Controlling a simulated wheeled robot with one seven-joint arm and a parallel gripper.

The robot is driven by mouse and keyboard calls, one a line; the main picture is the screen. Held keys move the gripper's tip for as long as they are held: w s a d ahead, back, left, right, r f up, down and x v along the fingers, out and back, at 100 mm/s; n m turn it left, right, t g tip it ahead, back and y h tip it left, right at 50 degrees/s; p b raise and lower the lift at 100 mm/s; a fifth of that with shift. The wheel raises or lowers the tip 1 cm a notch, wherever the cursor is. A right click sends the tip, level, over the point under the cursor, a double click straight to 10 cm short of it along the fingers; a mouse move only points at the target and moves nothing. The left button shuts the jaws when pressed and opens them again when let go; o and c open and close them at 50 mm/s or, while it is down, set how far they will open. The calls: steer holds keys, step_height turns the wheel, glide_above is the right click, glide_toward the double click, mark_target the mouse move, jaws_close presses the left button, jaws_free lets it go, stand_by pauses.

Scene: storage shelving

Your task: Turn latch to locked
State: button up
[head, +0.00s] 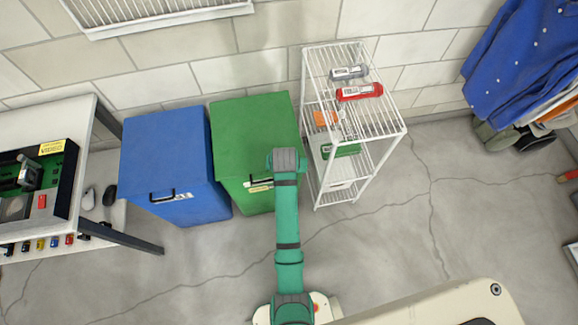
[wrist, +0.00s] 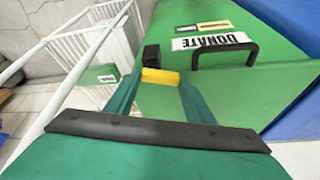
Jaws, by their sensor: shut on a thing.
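In the wrist view, a small yellow piece (wrist: 160,77), which looks like the latch's lever, sits at the edge of the green box (wrist: 265,85), beside a small black block (wrist: 151,54). My gripper (wrist: 160,88) is shut on the yellow piece, with a green finger on each side of it. Whether the lever stands at locked or unlocked cannot be told. In the head view, the green box (head: 250,130) stands at the middle, and the end of my arm is over its front edge, hiding the latch and the fingertips.
The green box has a black handle (wrist: 225,50) and a DONATE label (wrist: 211,41). A blue box (head: 165,160) stands close to its left in the head view. A white wire rack (head: 390,133) holding bottles stands close on the right. The floor in front is clear.

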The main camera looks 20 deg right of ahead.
steer(key=m, duration=0.1)
steer(key=m+h, duration=0.1)
steer(key=shift+w+m, duration=0.3)
steer(key=shift+m, duration=0.1)
steer(key=m+g, duration=0.1)
steer(key=m, duration=0.1)
steer(key=m+h, duration=0.1)
steer(key=m, duration=0.1)
steer(key=shift+w+d+g, duration=0.15)
steer(key=shift+w+g, duration=0.2)
steer(key=shift+g, duration=0.05)
steer(key=m, duration=0.2)
steer(key=m+g, duration=0.1)
steer(key=m, duration=0.1)
steer(key=shift+w+d+h, duration=0.2)
steer(key=shift+w+h, duration=0.05)
steer(key=shift+h, duration=0.05)
steer(key=shift+w+d+m+g, duration=0.15)
steer(key=shift+m+g, duration=0.25)
steer(key=shift+m, duration=0.5)
steer(key=shift+s+d+m+g, duration=0.15)
steer(key=shift+m+g, duration=0.25)
steer(key=shift+m, duration=0.5)
steer(key=shift+w, duration=0.1)
steer(key=o, duration=1.1)
steer(key=shift+c, duration=0.2)
